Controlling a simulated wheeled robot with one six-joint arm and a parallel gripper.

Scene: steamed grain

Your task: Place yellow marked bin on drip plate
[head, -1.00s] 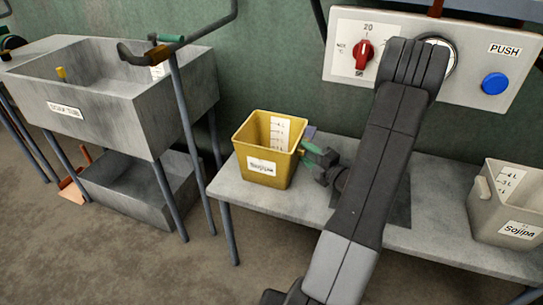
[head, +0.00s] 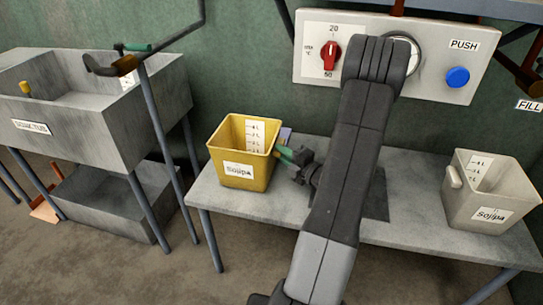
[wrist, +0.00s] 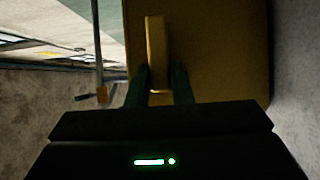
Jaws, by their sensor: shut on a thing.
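The yellow bin (head: 243,155) is at the left end of the grey table in the head view, upright, with a "Sojipa" label and a level scale inside. My gripper (head: 284,153) comes from its right side. In the wrist view my gripper's green fingers (wrist: 159,85) are shut on the handle of the yellow bin (wrist: 215,50). I cannot tell whether the bin's base touches the table. A dark flat plate (head: 377,207) lies on the table, partly hidden behind my arm; it may be the drip plate.
A grey-white bin (head: 487,195) stands on the right end of the table (head: 420,232). A control panel (head: 425,72) with a red knob and blue button hangs behind. A soak tub (head: 75,135) stands at left, with a pipe (head: 165,125) between it and the table.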

